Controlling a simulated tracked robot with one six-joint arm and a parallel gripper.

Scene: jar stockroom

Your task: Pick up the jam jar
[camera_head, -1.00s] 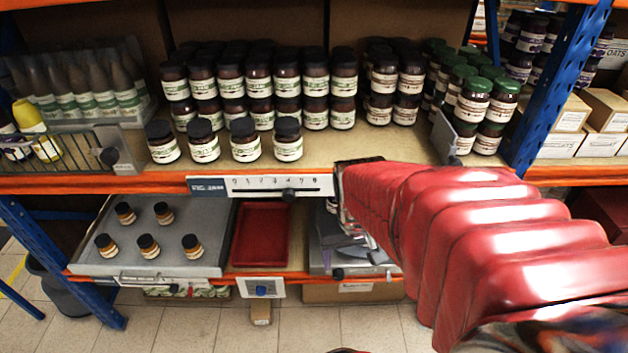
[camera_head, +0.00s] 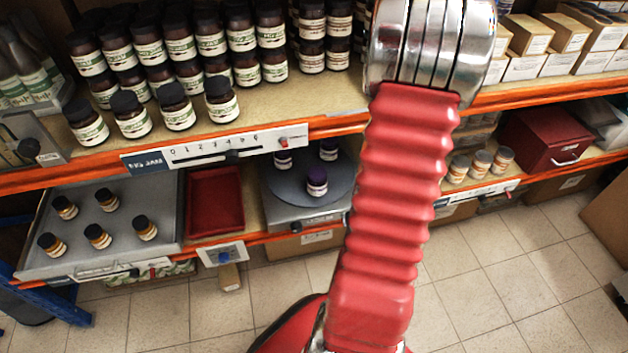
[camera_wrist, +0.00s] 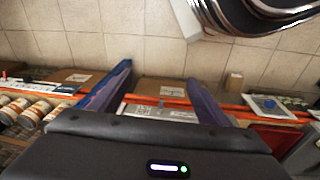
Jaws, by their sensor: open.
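No jar is clearly marked as jam in these views. Candidates are the dark-lidded jars with cream labels (camera_head: 177,107) on the upper shelf and the purple-lidded jars (camera_head: 316,182) on a round grey plate below. Small dark-lidded jars with orange labels (camera_head: 97,236) stand on a grey tray at lower left. My gripper (camera_wrist: 157,76) shows in the wrist view with its two blue fingers apart and nothing between them. It faces the lower shelf edge and boxes, and is outside the head view. My red arm hides part of the shelves.
A red tray (camera_head: 214,202) lies between the grey tray (camera_head: 150,255) and the round plate (camera_head: 338,186). Pale-lidded jars (camera_head: 480,163) and a red box (camera_head: 541,138) stand at lower right. Orange shelf edges (camera_head: 330,128) run across. The tiled floor in front is mostly clear.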

